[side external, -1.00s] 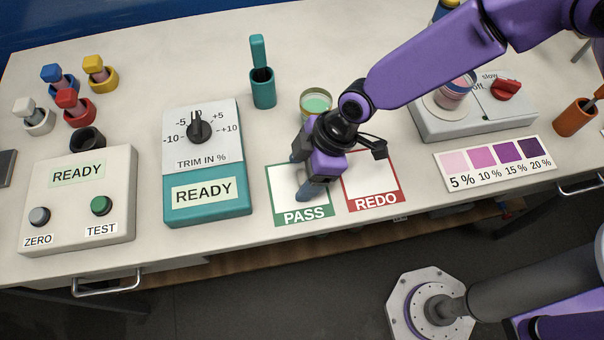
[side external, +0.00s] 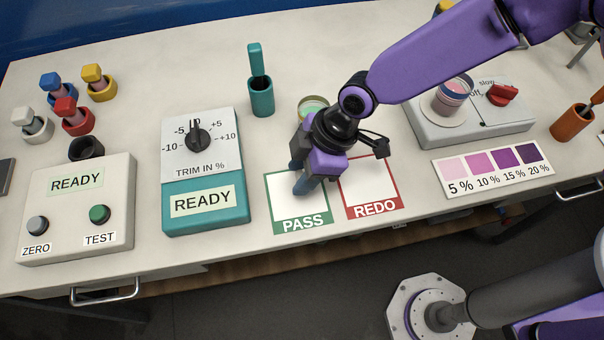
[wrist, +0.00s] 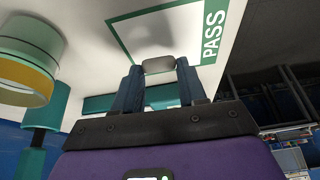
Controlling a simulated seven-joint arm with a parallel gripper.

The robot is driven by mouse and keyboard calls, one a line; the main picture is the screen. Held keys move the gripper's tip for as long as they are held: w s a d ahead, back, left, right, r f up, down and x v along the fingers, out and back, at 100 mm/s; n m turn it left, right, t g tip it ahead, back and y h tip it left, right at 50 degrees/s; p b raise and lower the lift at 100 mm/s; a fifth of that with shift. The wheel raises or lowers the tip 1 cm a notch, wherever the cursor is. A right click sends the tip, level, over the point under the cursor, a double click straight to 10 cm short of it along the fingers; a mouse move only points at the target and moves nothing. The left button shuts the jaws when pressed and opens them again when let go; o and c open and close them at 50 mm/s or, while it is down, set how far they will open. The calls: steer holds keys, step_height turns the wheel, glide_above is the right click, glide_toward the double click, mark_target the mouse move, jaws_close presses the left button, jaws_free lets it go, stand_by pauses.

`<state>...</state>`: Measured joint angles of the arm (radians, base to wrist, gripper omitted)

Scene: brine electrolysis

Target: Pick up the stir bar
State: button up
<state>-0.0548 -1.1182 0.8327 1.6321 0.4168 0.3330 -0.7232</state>
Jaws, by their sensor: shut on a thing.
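My gripper (side external: 302,190) is low over the white PASS square (side external: 290,213), in its upper right part. In the wrist view its two blue fingers (wrist: 158,72) are shut on a small pale grey, rounded piece, the stir bar (wrist: 158,65). The bar lies crosswise between the fingertips. The fingers hide it in the side view. A shadow falls on the PASS square beyond it; I cannot tell how far the bar is above the surface.
The REDO square (side external: 370,181) adjoins on the right. A jar of pale green liquid (side external: 312,106) stands close behind my gripper. The teal trim box (side external: 205,205) is to the left, the stirrer plate (side external: 470,122) and a colour chart (side external: 490,170) to the right.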

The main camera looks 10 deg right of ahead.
steer(key=s+d+r, duration=0.7)
steer(key=d+r, duration=0.3)
steer(key=d, duration=0.1)
steer(key=shift+s+d+r, duration=0.2)
steer(key=shift+s+d, duration=0.1)
steer(key=shift+d, duration=0.1)
step_height(320, 180, up, 4)
steer(key=r+m+t+h, duration=0.1)
steer(key=m+t, duration=0.2)
steer(key=m, duration=0.6)
glide_above(451, 94)
steer(key=w+d, duration=0.2)
steer(key=d, duration=0.2)
steer(key=shift+d+f, duration=0.1)
steer(key=shift+f, duration=2.85)
